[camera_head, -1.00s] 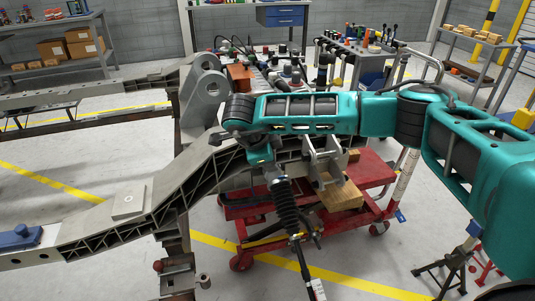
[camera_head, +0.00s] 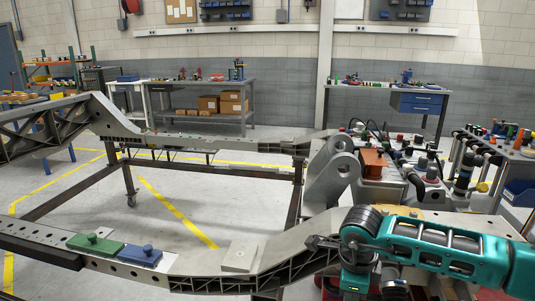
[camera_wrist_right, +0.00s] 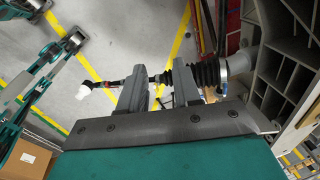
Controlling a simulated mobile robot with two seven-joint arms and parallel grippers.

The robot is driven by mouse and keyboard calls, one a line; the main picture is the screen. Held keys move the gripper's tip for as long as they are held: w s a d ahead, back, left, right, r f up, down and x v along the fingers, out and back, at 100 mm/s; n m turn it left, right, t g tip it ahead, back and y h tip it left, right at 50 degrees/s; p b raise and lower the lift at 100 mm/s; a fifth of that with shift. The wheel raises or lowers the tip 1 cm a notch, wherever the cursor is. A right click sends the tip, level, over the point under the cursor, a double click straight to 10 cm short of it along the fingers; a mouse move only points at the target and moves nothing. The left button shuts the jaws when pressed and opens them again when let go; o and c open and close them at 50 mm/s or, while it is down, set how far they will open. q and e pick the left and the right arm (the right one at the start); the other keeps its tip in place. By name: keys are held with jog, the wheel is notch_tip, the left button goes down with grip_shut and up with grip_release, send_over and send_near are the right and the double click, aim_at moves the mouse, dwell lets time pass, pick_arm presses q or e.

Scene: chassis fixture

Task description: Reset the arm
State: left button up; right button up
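My right arm (camera_head: 440,247) comes in from the right in the head view, level in front of the chassis. Its gripper does not show clearly there. In the right wrist view the two grey fingers of my right gripper (camera_wrist_right: 158,95) stand apart with a gap between them. A black ribbed bellows rod (camera_wrist_right: 207,74) runs across beyond the fingers, and its thin end passes behind the gap. The fingers do not appear closed on it. My left gripper is not recognizable in either view. Teal links, likely mine, show at the left of the wrist view.
The grey chassis frame (camera_head: 205,262) spans the front, with a green block (camera_head: 96,246) and blue block (camera_head: 139,256) on it. An upright bracket (camera_head: 334,175) stands by the arm. A loaded bench (camera_head: 375,170) is behind. Open floor (camera_head: 180,195) lies inside the frame.

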jog(key=s+a+f+m+g+y, duration=0.1)
jog(key=s+a+g+y, duration=0.1)
jog(key=s+a+y, duration=0.5)
jog(key=s+a+f+m+g+y, duration=0.1)
jog(key=s+a+y, duration=0.15)
jog(key=a, duration=0.85)
jog(key=s+a+r+m+t+y, duration=0.3)
jog(key=a+r+m+y, duration=0.5)
jog(key=r+m+y, duration=0.15)
jog(key=w+d+f+m+t+h, duration=0.25)
jog(key=d+m+t, duration=0.4)
jog(key=m, duration=0.45)
jog(key=w+d+f+m+t+h, duration=0.2)
jog(key=d+m+t+h, duration=0.25)
jog(key=m+t, duration=0.5)
jog(key=s+d+f+m+g+h, duration=0.3)
jog(key=s+d+f+m+h, duration=0.1)
jog(key=s+d+f+m, duration=0.1)
jog(key=s+d+f+m+g+h, duration=0.3)
jog(key=s+d+f+m, duration=0.3)
jog(key=d+f+m, duration=0.2)
notch_tip(320, 180, down, 4)
jog(key=shift+d+f+m+g+h, duration=0.15)
jog(key=shift+m+g+h, duration=0.25)
jog(key=shift+m+h, duration=0.55)
